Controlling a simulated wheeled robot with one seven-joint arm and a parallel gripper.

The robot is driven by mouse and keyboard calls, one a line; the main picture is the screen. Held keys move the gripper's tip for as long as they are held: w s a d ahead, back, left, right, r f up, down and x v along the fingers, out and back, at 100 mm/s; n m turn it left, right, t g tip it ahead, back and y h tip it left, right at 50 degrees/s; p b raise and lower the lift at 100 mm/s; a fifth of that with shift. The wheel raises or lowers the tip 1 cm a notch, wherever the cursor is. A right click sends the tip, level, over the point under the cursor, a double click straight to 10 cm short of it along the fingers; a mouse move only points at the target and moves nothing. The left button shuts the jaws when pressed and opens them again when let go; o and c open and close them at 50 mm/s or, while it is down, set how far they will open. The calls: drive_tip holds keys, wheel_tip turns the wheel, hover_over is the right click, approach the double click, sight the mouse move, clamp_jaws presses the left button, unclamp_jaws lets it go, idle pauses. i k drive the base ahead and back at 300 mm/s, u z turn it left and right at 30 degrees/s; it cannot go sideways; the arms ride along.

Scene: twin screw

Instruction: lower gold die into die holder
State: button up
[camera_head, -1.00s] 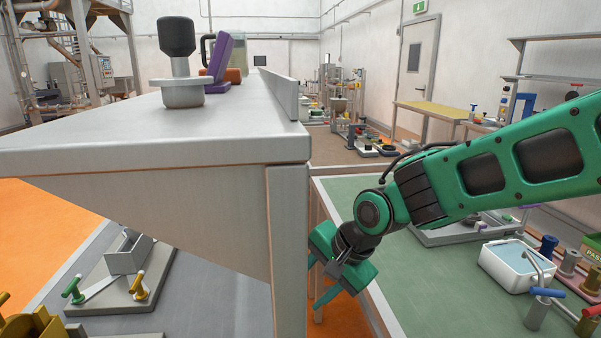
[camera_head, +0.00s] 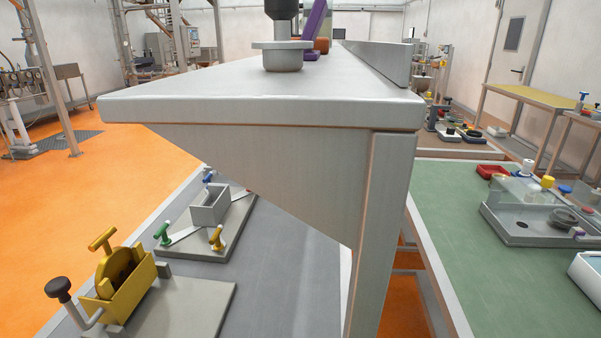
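My gripper and arm are not in view, so I cannot see what the gripper holds. No loose gold die can be made out. I cannot tell whether this device is the die holder. A grey open box fixture (camera_head: 210,206) sits behind it on a grey plate, with green, yellow and blue handles around it.
A raised metal shelf (camera_head: 270,104) crosses the middle, with a flanged metal part (camera_head: 283,58) on top. The grey bench (camera_head: 285,270) below is bare beside the fixtures. A green-topped table (camera_head: 465,225) at right carries a tray (camera_head: 515,228). Orange floor (camera_head: 60,190) is open at left.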

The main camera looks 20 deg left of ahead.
sight(118, 264)
drive_tip(key=u, duration=0.05)
drive_tip(key=k, duration=1.35)
drive_tip(key=u, duration=1.25)
drive_tip(key=i, duration=1)
